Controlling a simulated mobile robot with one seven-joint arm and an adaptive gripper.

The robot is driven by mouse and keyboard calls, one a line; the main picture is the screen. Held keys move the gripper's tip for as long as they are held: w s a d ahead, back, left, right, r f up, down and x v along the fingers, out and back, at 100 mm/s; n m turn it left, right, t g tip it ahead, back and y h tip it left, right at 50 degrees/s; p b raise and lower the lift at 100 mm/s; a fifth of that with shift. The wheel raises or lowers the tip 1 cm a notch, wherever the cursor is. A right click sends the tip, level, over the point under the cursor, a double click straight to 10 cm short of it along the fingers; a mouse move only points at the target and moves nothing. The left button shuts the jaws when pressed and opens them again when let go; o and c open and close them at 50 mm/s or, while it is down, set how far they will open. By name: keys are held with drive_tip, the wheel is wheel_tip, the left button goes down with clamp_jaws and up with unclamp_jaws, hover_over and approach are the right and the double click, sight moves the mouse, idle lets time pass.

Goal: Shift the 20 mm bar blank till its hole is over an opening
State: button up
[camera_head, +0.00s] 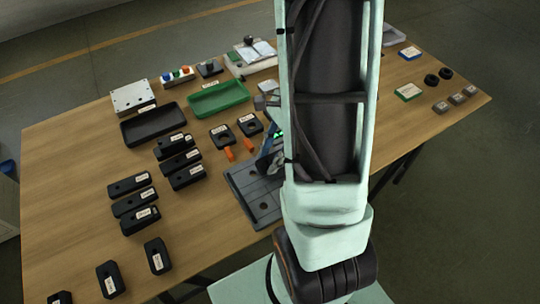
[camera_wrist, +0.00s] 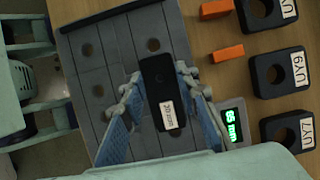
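The 20 mm bar blank (camera_wrist: 157,72) is a black bar with a white label and a hole near its middle. It lies on the grey plate (camera_wrist: 118,42), which has several round openings; some show to the left of the bar and beyond its far end. My gripper (camera_wrist: 160,84) has its blue-padded fingers on either side of the bar. Grey plate shows between bar and pads, so it looks open; contact at the fingertips is unclear. What lies under the bar is hidden. In the head view the plate (camera_head: 244,186) is partly behind my arm, and the bar cannot be made out.
A green readout (camera_wrist: 232,123) shows 65 mm. Two orange blocks (camera_wrist: 228,53) and black holed blocks (camera_wrist: 282,73) stand right of the plate. Several labelled black bars (camera_head: 135,204), a black tray (camera_head: 153,125) and a green tray (camera_head: 218,98) occupy the wooden table's left.

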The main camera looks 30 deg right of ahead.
clamp_jaws()
drive_tip(key=shift+d, duration=0.1)
drive_tip(key=shift+d, duration=0.8)
drive_tip(key=o, duration=0.8)
unclamp_jaws()
drive_tip(key=v, duration=1.2)
